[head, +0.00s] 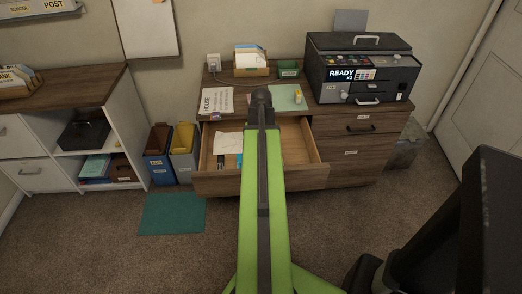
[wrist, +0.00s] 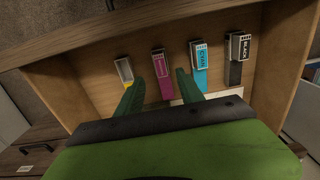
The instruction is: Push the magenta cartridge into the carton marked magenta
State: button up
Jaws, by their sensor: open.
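In the wrist view, a magenta piece (wrist: 164,86) lies in the open drawer. My gripper (wrist: 157,80) is open above the drawer. Its two green fingers show on either side of the magenta piece; contact cannot be told. In the head view my arm hides the gripper and the magenta piece.
The cyan carton (wrist: 199,54) and black carton (wrist: 238,46) lie to the right in the wrist view, a yellow one (wrist: 124,71) to the left. White paper (wrist: 217,96) lies nearby. The drawer front (head: 292,179) stands out. The printer (head: 360,70) and green blotter (head: 285,98) are on the cabinet.

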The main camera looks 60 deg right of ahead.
notch_tip(320, 180, up, 9)
jog(key=p, duration=0.7)
jog(key=shift+f, duration=0.2)
